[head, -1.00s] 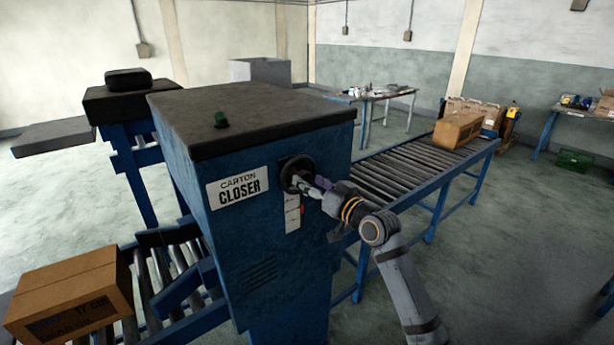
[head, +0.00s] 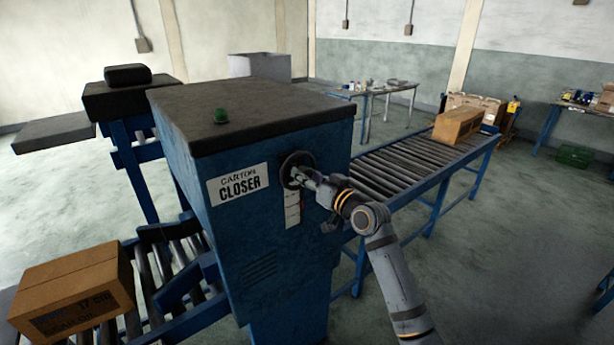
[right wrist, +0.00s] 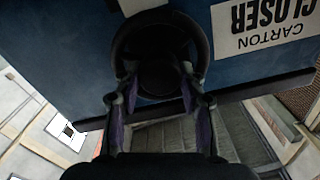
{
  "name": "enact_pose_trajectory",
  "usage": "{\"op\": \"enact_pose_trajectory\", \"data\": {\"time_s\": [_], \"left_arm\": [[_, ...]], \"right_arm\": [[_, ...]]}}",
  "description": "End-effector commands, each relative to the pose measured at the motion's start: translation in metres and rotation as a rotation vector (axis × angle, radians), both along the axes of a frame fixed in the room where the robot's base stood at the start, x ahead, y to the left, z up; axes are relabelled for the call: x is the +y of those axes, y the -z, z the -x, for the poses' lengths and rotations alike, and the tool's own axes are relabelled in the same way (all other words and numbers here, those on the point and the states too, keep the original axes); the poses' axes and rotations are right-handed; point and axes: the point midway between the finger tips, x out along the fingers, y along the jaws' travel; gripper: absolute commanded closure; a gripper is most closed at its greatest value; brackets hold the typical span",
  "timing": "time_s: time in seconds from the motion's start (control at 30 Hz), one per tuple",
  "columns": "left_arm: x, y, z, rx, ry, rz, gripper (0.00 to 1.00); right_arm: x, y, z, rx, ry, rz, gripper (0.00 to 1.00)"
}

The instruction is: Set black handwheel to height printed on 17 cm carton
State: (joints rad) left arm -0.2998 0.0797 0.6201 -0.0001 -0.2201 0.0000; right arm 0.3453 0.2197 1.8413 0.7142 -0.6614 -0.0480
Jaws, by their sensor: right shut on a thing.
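The black handwheel (head: 294,163) is on the front of the blue carton closer (head: 250,225), right of its label. In the right wrist view the handwheel (right wrist: 124,40) is upper centre. My right gripper (head: 300,177) is shut on the handwheel's lower part; its fingers (right wrist: 157,88) meet the rim and hub area. A pale scale strip (head: 292,212) hangs below the wheel; its marks are too small to read. The brown carton (head: 75,280) at lower left carries a dark print with "17 cm". My left gripper is not in view.
A roller conveyor (head: 405,172) runs off to the right behind the closer, with another carton (head: 457,126) at its far end. The near rollers (head: 165,270) lead left.

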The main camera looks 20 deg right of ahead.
Motion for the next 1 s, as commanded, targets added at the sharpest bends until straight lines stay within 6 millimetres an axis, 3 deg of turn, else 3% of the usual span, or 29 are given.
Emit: {"op": "enact_pose_trajectory", "data": {"time_s": [0.37, 1.0], "left_arm": [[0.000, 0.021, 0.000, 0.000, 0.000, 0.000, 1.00], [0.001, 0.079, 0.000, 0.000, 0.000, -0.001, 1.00]], "right_arm": [[0.000, 0.004, 0.000, -0.051, 0.001, 0.135, 0.91], [0.002, 0.003, 0.001, -0.253, 0.002, 0.691, 0.91]]}}
